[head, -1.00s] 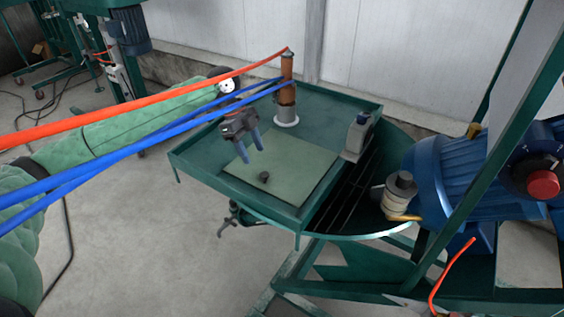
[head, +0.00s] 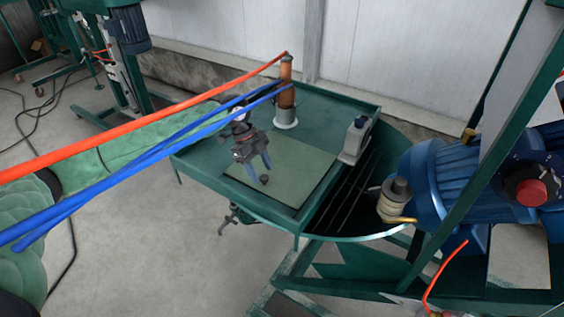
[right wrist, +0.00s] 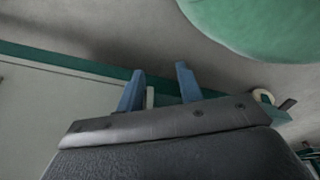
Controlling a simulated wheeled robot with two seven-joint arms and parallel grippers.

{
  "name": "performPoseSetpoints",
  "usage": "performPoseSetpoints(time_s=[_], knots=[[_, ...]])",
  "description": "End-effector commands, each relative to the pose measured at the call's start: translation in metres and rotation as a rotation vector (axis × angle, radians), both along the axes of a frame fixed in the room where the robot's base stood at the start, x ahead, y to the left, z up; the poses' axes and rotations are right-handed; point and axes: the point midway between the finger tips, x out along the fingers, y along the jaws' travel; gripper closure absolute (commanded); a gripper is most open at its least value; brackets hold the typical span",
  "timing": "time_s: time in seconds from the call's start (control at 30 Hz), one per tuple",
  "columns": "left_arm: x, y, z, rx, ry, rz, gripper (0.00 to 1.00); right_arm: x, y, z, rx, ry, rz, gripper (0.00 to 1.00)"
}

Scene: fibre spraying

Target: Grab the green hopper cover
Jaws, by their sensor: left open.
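The green hopper cover (head: 300,167) is a flat pale-green square panel lying in the dark green tray top of the machine. A small dark knob (head: 264,180) stands up near its front left. My left gripper (head: 259,174) is open, its two blue fingers pointing down over the cover, with the tips close to the knob. I cannot tell whether they touch it.
The dark green tray (head: 350,100) has a raised rim. A copper-coloured post (head: 286,95) with red and blue hoses stands at its back. A grey block (head: 356,140) sits at the right edge. A blue motor (head: 440,180) and green frame crowd the right.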

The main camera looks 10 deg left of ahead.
Motion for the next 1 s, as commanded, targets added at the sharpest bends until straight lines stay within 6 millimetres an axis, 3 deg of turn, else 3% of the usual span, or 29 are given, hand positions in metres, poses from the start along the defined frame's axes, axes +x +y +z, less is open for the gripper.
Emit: performPoseSetpoints(time_s=[0.2, 0.47, 0.7, 1.0], knots=[[-0.003, -0.006, -0.015, 0.0, 0.002, 0.0, 0.49, -0.019, -0.003, -0.004, -0.002, 0.014, 0.0, 0.64], [-0.003, -0.006, -0.017, 0.0, 0.001, 0.0, 0.49, -0.021, -0.004, -0.005, -0.002, 0.014, 0.0, 0.64], [-0.003, -0.006, -0.017, 0.0, 0.001, 0.0, 0.94, -0.021, -0.004, -0.005, -0.002, 0.015, 0.0, 0.64], [-0.003, -0.006, -0.016, 0.0, 0.001, 0.0, 0.97, -0.021, -0.005, -0.004, -0.003, 0.015, 0.0, 0.64]])
